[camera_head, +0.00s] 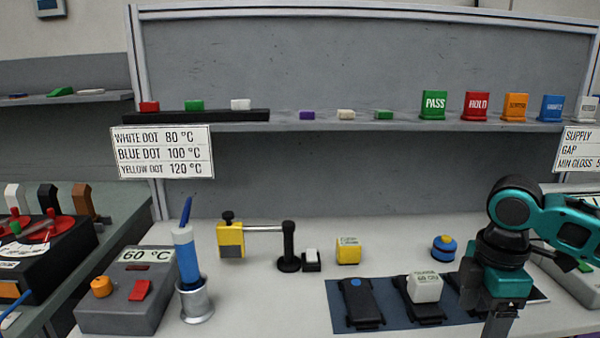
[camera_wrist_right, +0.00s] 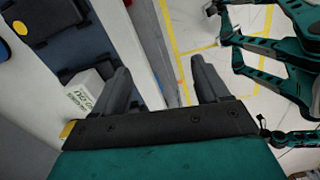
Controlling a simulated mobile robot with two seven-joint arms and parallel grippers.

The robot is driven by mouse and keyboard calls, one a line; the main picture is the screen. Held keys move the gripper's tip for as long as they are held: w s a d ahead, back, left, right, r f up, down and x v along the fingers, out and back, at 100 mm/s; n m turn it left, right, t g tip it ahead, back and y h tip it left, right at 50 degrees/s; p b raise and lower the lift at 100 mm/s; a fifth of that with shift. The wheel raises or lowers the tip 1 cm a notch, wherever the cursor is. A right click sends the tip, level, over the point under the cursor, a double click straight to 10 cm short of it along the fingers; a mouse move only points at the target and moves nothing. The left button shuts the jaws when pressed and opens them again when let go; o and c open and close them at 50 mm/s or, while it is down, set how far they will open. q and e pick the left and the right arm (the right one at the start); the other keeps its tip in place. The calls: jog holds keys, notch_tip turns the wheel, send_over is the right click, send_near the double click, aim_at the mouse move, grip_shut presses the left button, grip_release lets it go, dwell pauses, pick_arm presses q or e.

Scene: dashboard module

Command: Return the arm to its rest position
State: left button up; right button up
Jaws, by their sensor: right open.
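My right arm comes in at the right of the head view. My right gripper (camera_head: 497,322) points down at the front edge of the bench, over the right part of the dark blue mat (camera_head: 380,323). In the right wrist view the right gripper (camera_wrist_right: 162,75) has its two fingers apart, with nothing between them. Beyond the fingers are the bench edge and the floor. My left gripper is not identifiable in either view.
Dark modules (camera_head: 360,301) lie on the mat, one with a white block (camera_head: 424,288) on top. A blue round knob (camera_head: 444,248), a yellow block (camera_head: 348,250), a yellow-headed stand (camera_head: 231,240) and a grey 60 °C box (camera_head: 125,310) stand behind or left. A shelf (camera_head: 330,126) runs behind.

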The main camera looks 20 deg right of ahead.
jog(key=s+a+f+m+t+y, duration=0.15)
jog(key=s+a+f+m, duration=0.25)
jog(key=a+f, duration=0.9)
jog(key=s+a+f+m+t+h, duration=0.1)
jog(key=s+a+f+m+t, duration=0.1)
jog(key=s+a+f+m, duration=0.35)
jog(key=w+a+f+t+y, duration=0.1)
jog(key=w+a+f+t, duration=0.2)
jog(key=w+f+t, duration=0.4)
jog(key=shift+w+a+f+m, duration=0.3)
jog(key=shift+a+m, duration=0.1)
jog(key=shift+m, duration=0.05)
jog(key=shift+y, duration=0.25)
